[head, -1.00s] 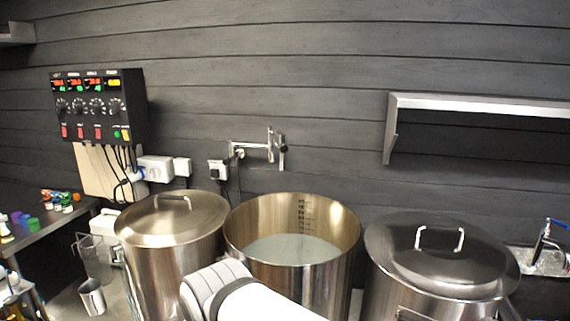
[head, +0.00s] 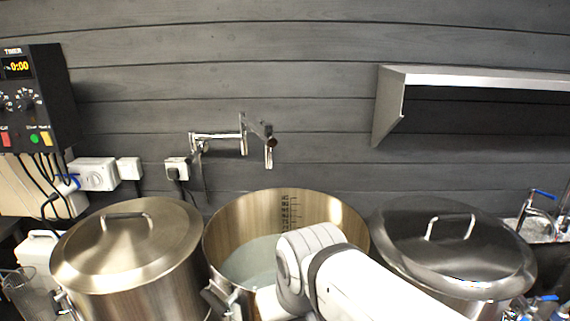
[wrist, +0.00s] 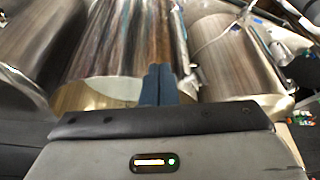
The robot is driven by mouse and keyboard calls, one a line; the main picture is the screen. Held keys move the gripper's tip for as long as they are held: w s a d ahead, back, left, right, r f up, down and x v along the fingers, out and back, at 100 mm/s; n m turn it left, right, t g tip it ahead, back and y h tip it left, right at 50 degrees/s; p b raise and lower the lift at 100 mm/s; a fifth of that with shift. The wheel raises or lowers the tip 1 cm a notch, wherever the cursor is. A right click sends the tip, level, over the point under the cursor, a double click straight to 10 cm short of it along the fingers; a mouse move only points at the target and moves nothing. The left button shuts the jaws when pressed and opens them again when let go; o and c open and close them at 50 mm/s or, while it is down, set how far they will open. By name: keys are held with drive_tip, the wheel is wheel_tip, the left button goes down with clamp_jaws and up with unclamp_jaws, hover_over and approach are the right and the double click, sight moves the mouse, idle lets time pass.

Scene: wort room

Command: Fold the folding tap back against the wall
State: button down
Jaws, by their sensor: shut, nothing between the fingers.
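The folding tap (head: 218,136) is a chrome jointed pot-filler on the dark plank wall, above and behind the open kettle (head: 225,225). Its first link runs right from the wall mount to an upright joint. Its second link reaches from there to a dark-ended spout that hangs down, standing out from the wall. In the wrist view my gripper (wrist: 158,72) shows two dark blue fingers, shut together and empty, in front of steel kettles. The tap does not show in that view. The head view shows my white arm in front of the open kettle, but not the fingers.
A lidded kettle (head: 125,240) stands left of the open one, another (head: 455,245) to the right. A metal shelf (head: 480,78) juts from the wall at right. A control box (head: 40,95) and sockets (head: 95,174) with cables are at left.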

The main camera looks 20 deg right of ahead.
drive_tip(key=w+d+r+m+t+y+b, duration=0.1)
drive_tip(key=w+d+r+m+y+b, duration=0.2)
drive_tip(key=w, duration=0.8)
drive_tip(key=w+d+m+t+y+b, duration=0.15)
drive_tip(key=w+m+y+b, duration=0.3)
drive_tip(key=w, duration=0.65)
drive_tip(key=w+d+r+m+t+y+b, duration=0.15)
drive_tip(key=w+d+t, duration=0.3)
drive_tip(key=d, duration=0.55)
drive_tip(key=w+d+r+m+t+y+b, duration=0.1)
drive_tip(key=w+d+r+t+y+b, duration=0.15)
drive_tip(key=w+d, duration=0.55)
drive_tip(key=s+a+p+x, duration=0.1)
drive_tip(key=p+x, duration=0.4)
drive_tip(key=x, duration=0.5)
drive_tip(key=shift+s+a+r+t, duration=0.15)
drive_tip(key=shift+a+r+t, duration=0.15)
drive_tip(key=shift+r, duration=0.25)
drive_tip(key=shift+h, duration=0.25)
